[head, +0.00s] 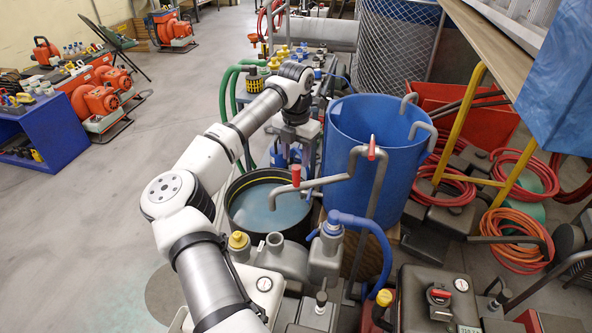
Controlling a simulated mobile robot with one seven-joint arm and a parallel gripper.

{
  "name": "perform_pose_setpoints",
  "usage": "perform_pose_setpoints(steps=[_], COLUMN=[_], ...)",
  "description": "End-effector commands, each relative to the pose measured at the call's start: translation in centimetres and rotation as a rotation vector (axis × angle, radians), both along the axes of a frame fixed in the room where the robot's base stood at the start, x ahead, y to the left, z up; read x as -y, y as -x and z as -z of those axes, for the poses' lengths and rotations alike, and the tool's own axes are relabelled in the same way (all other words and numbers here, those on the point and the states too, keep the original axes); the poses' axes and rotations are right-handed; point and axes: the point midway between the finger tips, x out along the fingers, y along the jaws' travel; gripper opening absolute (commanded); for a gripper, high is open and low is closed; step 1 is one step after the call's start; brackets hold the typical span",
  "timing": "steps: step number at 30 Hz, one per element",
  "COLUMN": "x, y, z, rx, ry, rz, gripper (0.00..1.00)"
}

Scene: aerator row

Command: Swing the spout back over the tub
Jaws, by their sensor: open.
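The spout (325,182) is a grey bent pipe on an upright post, with a red handle (296,173) near its free end and another red piece (372,148) at the post. Its free end points down over the dark round tub (232,218), which holds pale blue liquid. A large blue barrel (345,125) stands behind the post. My gripper (296,117) is beyond the tub, at the end of my arm, pointing down. It is open and apart from the spout. Its fingertips are hard to make out against the equipment behind.
Machinery with a blue hose (368,222) and a yellow cap (238,240) crowds the near side. Green hoses (229,85) run behind my arm. A wooden shelf (500,40) overhangs at right, above coiled red hoses (525,175). The floor at left (90,220) is clear.

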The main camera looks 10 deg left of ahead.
Motion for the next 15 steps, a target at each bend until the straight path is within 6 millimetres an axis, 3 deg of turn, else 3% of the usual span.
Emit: perform_pose_setpoints(steps=[6, 15], x=[0.1, 0.0], y=[0.1, 0.0], z=[4.2, 7.1], rx=[-0.001, 0.000], ry=[0.004, 0.002], rz=[0.000, 0.000], gripper=[0.43, 0.43])
